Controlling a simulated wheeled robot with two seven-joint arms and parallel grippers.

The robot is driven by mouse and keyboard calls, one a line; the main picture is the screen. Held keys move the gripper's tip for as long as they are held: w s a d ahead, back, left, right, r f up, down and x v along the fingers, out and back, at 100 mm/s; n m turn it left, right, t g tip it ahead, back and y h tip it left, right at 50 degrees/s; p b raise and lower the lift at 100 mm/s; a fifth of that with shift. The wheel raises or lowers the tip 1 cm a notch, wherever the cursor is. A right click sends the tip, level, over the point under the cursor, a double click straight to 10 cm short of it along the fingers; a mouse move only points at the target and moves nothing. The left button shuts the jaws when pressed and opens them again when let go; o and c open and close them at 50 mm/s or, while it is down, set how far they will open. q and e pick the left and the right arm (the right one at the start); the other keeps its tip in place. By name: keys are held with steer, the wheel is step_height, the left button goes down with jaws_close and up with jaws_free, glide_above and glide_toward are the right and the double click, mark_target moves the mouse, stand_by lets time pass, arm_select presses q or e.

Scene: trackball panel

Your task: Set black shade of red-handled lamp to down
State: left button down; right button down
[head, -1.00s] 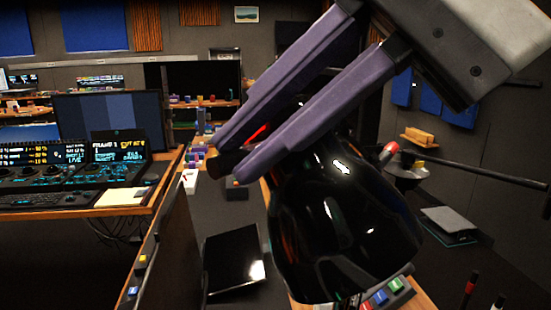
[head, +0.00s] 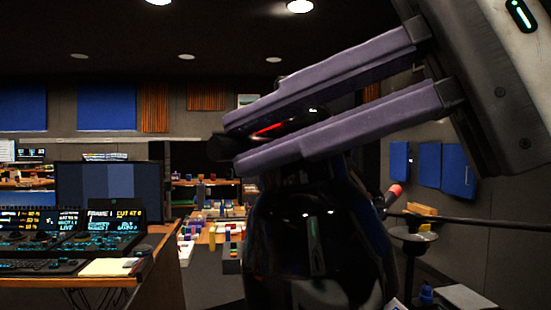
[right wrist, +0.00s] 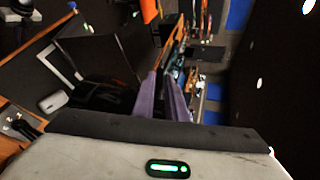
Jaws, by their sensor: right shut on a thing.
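The glossy black lamp shade (head: 320,245) hangs large in the front of the head view, below my right gripper; its lower end is cut off by the frame. My right gripper (head: 232,143) reaches in from the upper right, its two purple fingers shut around a dark part at the top of the shade. A red strip (head: 268,128) shows between the fingers. A red-tipped piece (head: 394,191) shows to the right of the shade. In the right wrist view the shade (right wrist: 100,95) is a dark shape left of the fingers. My left gripper is out of view.
A thin dark rod (head: 480,221) runs right from near the shade. A desk with a monitor (head: 112,190) and control panels (head: 50,228) stands at the left. Shelves with small coloured items lie far behind. A dark dish-like stand (head: 413,234) is at the right.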

steer(key=shift+y+b, duration=0.3)
steer(key=shift+b, duration=0.1)
stand_by(0.3)
steer(key=c, duration=1.8)
jaws_free()
steer(key=shift+o, duration=0.2)
steer(key=shift+s+d+r, duration=0.15)
steer(key=shift+d, duration=0.4)
steer(key=p+v, duration=0.1)
steer(key=v, duration=0.8)
steer(key=shift+s+d, duration=0.1)
steer(key=shift+d, duration=0.05)
